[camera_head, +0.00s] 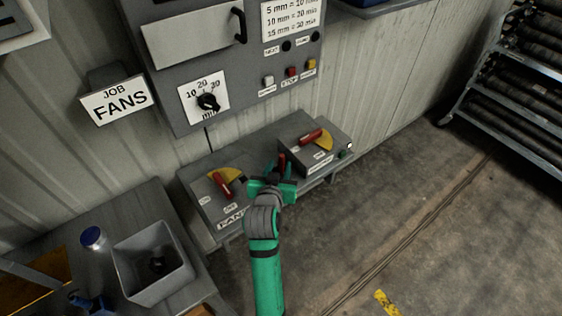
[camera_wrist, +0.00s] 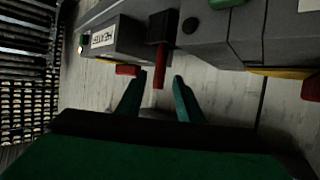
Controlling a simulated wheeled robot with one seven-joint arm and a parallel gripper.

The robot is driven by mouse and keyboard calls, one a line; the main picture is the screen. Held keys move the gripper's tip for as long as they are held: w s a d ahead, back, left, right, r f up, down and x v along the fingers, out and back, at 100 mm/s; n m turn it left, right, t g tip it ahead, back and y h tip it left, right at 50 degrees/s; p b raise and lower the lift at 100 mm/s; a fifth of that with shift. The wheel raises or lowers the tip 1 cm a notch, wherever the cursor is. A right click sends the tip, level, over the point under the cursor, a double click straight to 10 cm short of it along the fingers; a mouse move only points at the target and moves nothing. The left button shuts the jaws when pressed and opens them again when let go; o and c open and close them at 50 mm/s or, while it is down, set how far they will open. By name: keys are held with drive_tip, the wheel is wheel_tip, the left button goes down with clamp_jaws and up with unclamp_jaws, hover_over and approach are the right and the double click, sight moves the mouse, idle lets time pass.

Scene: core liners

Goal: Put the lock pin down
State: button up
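A narrow red piece, which looks like the lock pin (camera_wrist: 158,72), sticks out of a dark block (camera_wrist: 161,27) between the two switch boxes. In the head view the red piece (camera_head: 282,161) shows just beyond my gripper (camera_head: 273,178). In the wrist view my green fingers (camera_wrist: 159,82) are spread, one on each side of the red piece, with a visible gap on both sides. I cannot tell how deep the pin sits in the block, and my gripper partly hides it in the head view.
The left switch box (camera_head: 204,208) and right switch box (camera_head: 325,161) each carry a red lever on yellow. A control panel (camera_head: 243,75) hangs above. A bench at lower left holds a grey bin (camera_head: 180,281) and a blue-capped container (camera_head: 93,238). A rack (camera_head: 518,85) stands far right.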

drive_tip(key=v, duration=0.6)
drive_tip(key=s+f+n+t+y, duration=0.1)
drive_tip(key=s+f, duration=0.4)
drive_tip(key=s, duration=0.4)
drive_tip(key=s+f+n+y, duration=0.1)
drive_tip(key=s+f, duration=0.5)
drive_tip(key=s, duration=0.4)
drive_tip(key=s+r, duration=0.2)
drive_tip(key=s, duration=0.7)
drive_tip(key=s+d+r+t, duration=0.1)
drive_tip(key=s, duration=0.9)
drive_tip(key=shift+d+r, duration=0.2)
drive_tip(key=shift+r, duration=0.15)
drive_tip(key=shift+w, duration=0.1)
drive_tip(key=shift+c, duration=0.4)
